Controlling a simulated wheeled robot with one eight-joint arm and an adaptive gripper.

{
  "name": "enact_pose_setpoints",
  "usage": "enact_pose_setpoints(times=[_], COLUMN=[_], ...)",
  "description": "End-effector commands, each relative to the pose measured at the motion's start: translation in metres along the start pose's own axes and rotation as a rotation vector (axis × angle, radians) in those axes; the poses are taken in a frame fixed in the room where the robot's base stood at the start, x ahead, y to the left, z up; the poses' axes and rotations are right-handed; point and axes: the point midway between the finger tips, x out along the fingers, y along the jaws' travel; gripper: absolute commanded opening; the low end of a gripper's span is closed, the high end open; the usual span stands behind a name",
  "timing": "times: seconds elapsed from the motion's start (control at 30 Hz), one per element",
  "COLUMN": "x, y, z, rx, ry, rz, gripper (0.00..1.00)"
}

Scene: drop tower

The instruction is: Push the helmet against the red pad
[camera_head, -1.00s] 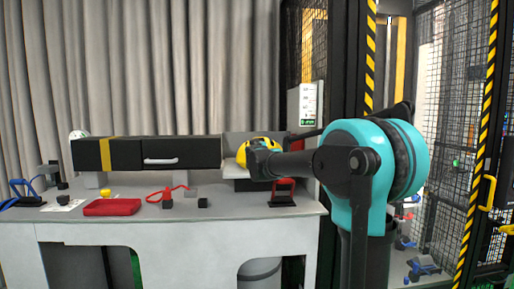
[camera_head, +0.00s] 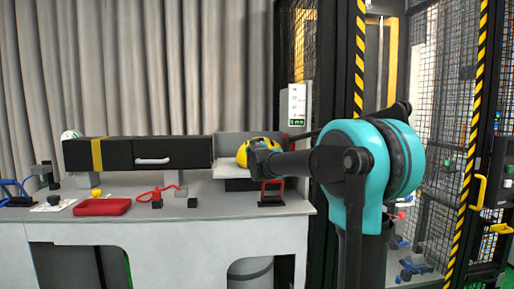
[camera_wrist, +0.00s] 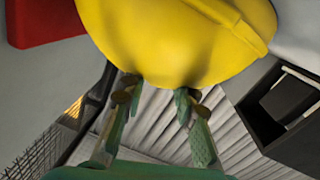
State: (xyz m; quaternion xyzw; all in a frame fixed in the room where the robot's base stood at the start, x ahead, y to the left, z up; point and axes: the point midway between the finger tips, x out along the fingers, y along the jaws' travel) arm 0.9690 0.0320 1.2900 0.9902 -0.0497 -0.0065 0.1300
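The yellow helmet (camera_head: 258,148) is on the pale raised block at the right end of the bench; it fills the top middle of the wrist view (camera_wrist: 180,35). In the head view my arm hides the fingers and part of the helmet.
A black drawer unit with a yellow stripe (camera_head: 97,154) stands left of the helmet. A red case (camera_head: 102,207), a red cord (camera_head: 157,191) and a red-framed stand (camera_head: 272,193) are on the bench (camera_head: 180,219). A mesh cage (camera_head: 437,110) is at right.

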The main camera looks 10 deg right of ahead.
Motion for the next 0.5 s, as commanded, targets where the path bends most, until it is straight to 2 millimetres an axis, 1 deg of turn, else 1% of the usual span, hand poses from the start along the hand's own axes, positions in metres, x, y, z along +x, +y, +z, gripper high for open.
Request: enact_pose_setpoints(times=[0.03, 0.1, 0.4, 0.5], x=[0.0000, -0.0001, -0.0001, -0.0001], y=[0.0000, -0.0001, -0.0001, 0.0009], z=[0.0000, 0.0000, -0.0002, -0.0040], rx=[0.000, 0.000, 0.000, 0.000], ry=[0.000, 0.000, 0.000, 0.000], rz=[0.000, 0.000, 0.000, 0.000], gripper=[0.38, 0.45, 0.45, 0.45])
